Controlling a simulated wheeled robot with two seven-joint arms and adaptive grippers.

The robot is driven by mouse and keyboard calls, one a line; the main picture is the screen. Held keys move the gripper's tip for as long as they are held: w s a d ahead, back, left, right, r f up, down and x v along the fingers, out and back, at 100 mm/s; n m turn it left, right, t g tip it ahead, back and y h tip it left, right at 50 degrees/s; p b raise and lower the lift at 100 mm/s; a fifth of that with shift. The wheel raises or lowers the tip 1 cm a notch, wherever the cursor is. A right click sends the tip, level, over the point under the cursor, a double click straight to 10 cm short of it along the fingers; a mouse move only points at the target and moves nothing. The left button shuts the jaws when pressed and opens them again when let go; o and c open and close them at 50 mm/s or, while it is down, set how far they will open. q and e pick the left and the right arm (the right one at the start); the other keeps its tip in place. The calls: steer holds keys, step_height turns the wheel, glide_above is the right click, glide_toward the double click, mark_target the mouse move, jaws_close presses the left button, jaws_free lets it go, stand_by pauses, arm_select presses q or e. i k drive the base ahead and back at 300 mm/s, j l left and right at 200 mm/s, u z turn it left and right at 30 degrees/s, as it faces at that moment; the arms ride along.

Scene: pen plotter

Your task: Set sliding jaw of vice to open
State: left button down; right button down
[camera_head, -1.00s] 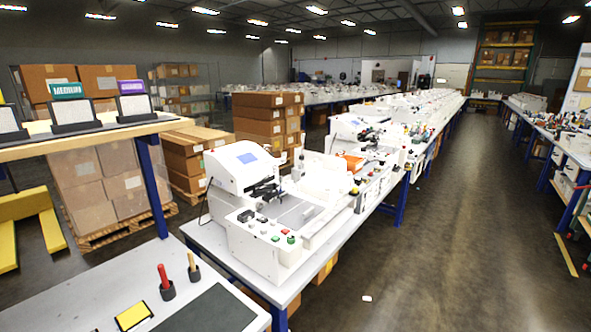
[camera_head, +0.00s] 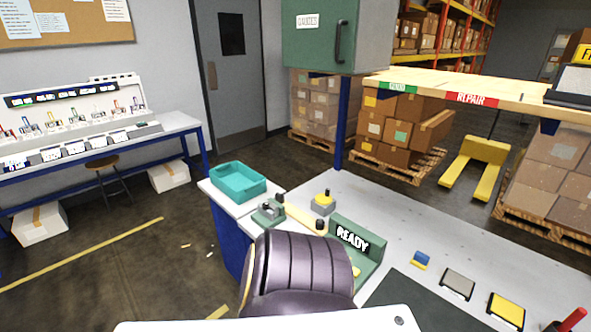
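A small grey-green device with dark knobs (camera_head: 268,211) sits at the left end of the white workbench (camera_head: 400,225). It may be the vice, but it is too small for me to make out a sliding jaw or its setting. Neither of my grippers shows in the head view.
A teal tray (camera_head: 238,181) stands left of the device. A yellow-topped button box (camera_head: 323,203) and a green READY stand (camera_head: 357,250) are to its right. A dark mat (camera_head: 420,300) lies nearer. A green cabinet (camera_head: 322,38) hangs above. The floor at left is mostly open.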

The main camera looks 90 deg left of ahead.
mark_target(263, 209)
steer(key=u, duration=3.1)
